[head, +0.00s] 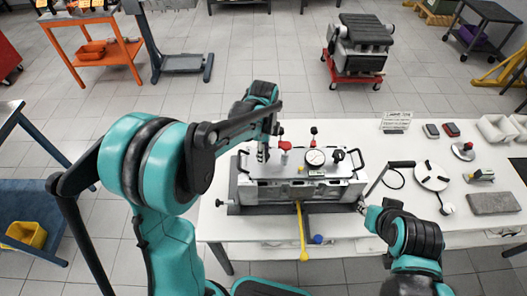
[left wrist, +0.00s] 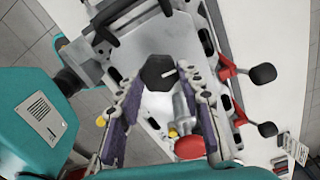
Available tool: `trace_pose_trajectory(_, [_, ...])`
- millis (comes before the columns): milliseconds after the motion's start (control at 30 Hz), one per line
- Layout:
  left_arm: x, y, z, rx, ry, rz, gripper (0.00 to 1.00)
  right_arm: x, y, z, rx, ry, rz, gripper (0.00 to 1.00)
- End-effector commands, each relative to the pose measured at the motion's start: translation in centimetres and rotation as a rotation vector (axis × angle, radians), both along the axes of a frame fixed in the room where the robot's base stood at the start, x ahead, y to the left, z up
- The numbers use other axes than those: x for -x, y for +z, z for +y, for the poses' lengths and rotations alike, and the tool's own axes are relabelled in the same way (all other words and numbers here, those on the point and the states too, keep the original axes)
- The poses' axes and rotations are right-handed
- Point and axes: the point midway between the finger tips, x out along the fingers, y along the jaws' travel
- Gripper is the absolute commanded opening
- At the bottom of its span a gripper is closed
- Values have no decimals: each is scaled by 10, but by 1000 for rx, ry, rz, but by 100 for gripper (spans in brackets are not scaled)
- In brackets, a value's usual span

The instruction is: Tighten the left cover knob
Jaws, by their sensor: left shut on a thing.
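A black faceted knob with a white line on its top (left wrist: 158,72) sits on the engine block's cover, between my left fingertips in the left wrist view. I take it to be the left cover knob. My left gripper (left wrist: 163,88) is shut on it. In the head view my left gripper (head: 262,152) is at the left end of the grey engine block (head: 300,193), and its arm and fingers hide the knob. My right gripper (head: 364,206) is low beside the block's right end, too small to tell open from shut.
A dial gauge (head: 315,157) and a red-capped part (head: 285,146) stand on the block. In the left wrist view, red clamps with black handles (left wrist: 262,74) line the right side. A round white plate (head: 431,175) lies right.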

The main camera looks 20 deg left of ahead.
Motion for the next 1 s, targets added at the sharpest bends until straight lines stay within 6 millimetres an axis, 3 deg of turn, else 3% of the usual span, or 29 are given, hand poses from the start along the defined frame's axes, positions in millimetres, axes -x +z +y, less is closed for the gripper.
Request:
trace_pose_trajectory(133, [0,0,0,0,-1,1,8,0,0,0,0,0,0,30])
trace_pose_trajectory(167, [0,0,0,0,-1,1,42,0,0,0,0,0,0,30])
trace_pose_trajectory(233, [0,0,0,0,-1,1,58,0,0,0,0,0,0,30])
trace_pose_trajectory(633, [0,7,0,0,1,0,58,0,0,0,0,0,0,30])
trace_pose_trajectory(1000, [0,82,0,0,0,1,58,0,0,0,0,0,0,30])
